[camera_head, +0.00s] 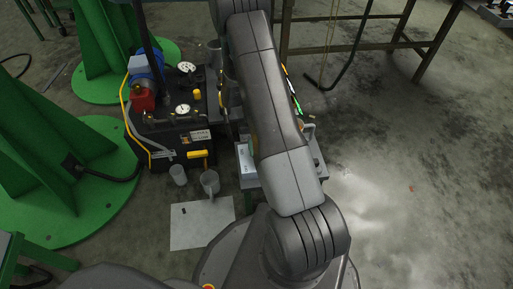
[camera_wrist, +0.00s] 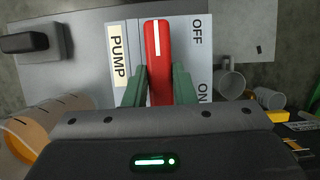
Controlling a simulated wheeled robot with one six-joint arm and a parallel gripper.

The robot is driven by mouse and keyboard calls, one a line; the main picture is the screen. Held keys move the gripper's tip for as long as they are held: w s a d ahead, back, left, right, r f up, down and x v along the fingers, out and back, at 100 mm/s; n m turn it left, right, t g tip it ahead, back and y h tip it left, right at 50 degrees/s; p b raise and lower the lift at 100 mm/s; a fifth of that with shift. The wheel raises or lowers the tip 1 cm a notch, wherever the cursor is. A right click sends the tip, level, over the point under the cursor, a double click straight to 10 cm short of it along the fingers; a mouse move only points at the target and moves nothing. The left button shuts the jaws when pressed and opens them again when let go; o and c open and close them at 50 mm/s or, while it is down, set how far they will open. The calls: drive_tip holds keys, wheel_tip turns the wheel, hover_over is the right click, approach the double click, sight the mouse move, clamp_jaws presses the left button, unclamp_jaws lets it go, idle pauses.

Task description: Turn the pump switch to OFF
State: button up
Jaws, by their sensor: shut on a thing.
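The pump switch (camera_wrist: 157,38) is a red bar handle with a white line on it, in the upper middle of the wrist view. It lies lengthwise up the picture, its white-lined end at about the level of the OFF label (camera_wrist: 196,31). The ON label (camera_wrist: 203,92) is lower right and the PUMP label (camera_wrist: 118,55) is left of the handle. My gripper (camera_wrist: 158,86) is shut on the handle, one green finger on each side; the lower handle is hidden. In the head view my arm hides the switch and the gripper; part of the switch box (camera_head: 247,166) shows.
A black pump unit (camera_head: 170,135) with gauges and a yellow lever stands left of the box. Grey cups (camera_head: 210,182) stand near a pale sheet (camera_head: 201,224). An orange-brown cylinder (camera_wrist: 32,133) is close at the lower left of the wrist view. Floor at the right is open.

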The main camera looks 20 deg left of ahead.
drive_tip(key=o, duration=1)
drive_tip(key=p+v, duration=0.4)
drive_tip(key=v, duration=1)
drive_tip(key=shift+f, duration=0.1)
drive_tip(key=b+x, duration=0.4)
drive_tip(key=x, duration=0.9)
drive_tip(key=shift+s+d+f, duration=0.1)
drive_tip(key=shift+s+f, duration=0.05)
drive_tip(key=shift+f, duration=0.2)
drive_tip(key=shift+r, duration=0.1)
